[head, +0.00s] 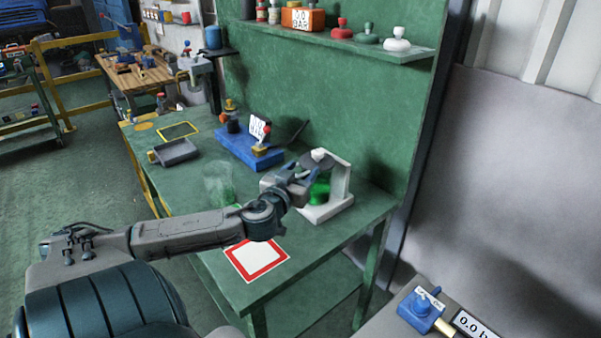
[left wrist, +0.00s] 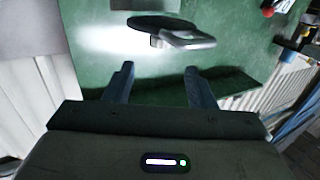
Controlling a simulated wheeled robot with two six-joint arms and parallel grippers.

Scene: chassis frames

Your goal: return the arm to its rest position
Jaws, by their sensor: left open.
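My left arm (head: 190,233) comes in from the left and reaches over the green workbench. My left gripper (head: 308,176) is at its end, beside a white stand (head: 340,190) with a dark disc on top and a green part under it. In the left wrist view my left gripper (left wrist: 158,82) has its two fingers apart with nothing between them. A dark disc with a grey handle-like part (left wrist: 180,38) shows beyond the fingertips. I cannot tell whether the gripper touches the stand. My right gripper is not in view.
The green workbench (head: 200,150) holds a blue base (head: 237,148), a grey tray (head: 174,151), a clear green-tinted vessel (head: 219,185) and a red-bordered white card (head: 257,260). A shelf (head: 400,48) runs above. A blue valve block (head: 421,312) sits at lower right.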

